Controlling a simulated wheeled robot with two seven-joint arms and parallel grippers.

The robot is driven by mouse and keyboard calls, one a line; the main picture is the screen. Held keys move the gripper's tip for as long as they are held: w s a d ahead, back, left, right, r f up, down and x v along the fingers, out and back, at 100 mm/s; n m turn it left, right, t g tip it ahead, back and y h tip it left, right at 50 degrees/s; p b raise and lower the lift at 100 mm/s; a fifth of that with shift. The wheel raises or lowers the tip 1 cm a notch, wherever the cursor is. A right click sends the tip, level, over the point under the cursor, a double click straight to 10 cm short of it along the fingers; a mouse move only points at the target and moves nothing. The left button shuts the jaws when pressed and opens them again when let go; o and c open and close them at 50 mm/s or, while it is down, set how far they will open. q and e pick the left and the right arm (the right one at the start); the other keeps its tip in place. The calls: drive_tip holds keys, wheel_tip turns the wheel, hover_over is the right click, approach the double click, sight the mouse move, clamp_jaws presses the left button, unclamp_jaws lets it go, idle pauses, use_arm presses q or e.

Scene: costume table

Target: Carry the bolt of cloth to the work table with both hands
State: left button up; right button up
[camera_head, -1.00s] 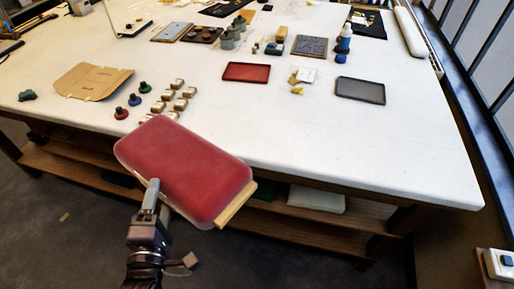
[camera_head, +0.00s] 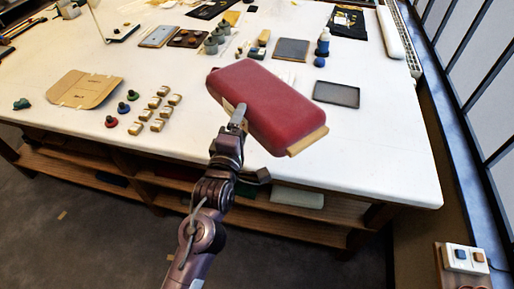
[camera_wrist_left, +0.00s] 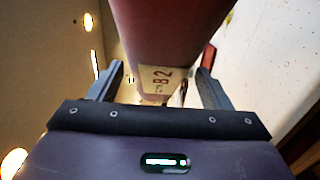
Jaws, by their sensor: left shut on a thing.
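The bolt of cloth (camera_head: 268,108) is a thick dark red slab with a strip of tan board (camera_head: 308,142) showing at its near right end. It is held tilted over the front part of the white work table (camera_head: 375,165); I cannot tell whether it touches the top. My left gripper (camera_head: 238,117) is shut on its near left edge. My right gripper is not in view.
The front right tabletop is bare.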

use_arm(q)
wheel_tip(320, 180, down, 19)
drive_tip(key=b, duration=1.7)
drive_tip(key=shift+f, duration=0.1)
drive_tip(key=o, duration=1.6)
drive_tip(key=shift+f, duration=0.4)
drive_tip(key=o, duration=0.4)
drive_tip(key=shift+s, duration=0.1)
drive_tip(key=shift+o, duration=0.2)
drive_tip(key=shift+r, duration=0.1)
